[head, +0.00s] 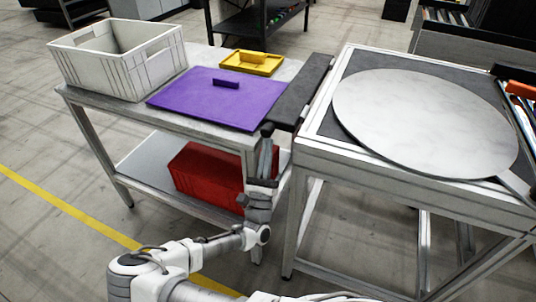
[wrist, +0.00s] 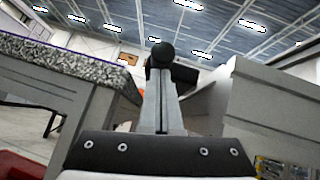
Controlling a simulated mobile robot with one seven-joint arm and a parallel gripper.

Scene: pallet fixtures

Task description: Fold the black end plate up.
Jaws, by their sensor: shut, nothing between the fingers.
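The black end plate (head: 302,90) is a long dark flap along the left side of the pallet fixture (head: 395,180). It sticks out to the left, roughly level, over the gap beside the work table. My gripper (head: 267,129) points upward in that gap, its shut, empty fingers at the plate's near left corner. I cannot tell whether they touch it. In the wrist view, my gripper (wrist: 161,56) is shut with dark rounded tips. A dark piece just behind the tips may be the plate's end.
The work table (head: 215,137) left of my gripper holds a purple board (head: 210,100), a yellow tray (head: 252,63) and a white crate (head: 118,75). A red bin (head: 207,178) sits on its lower shelf. A round pale disc (head: 425,120) lies on the fixture.

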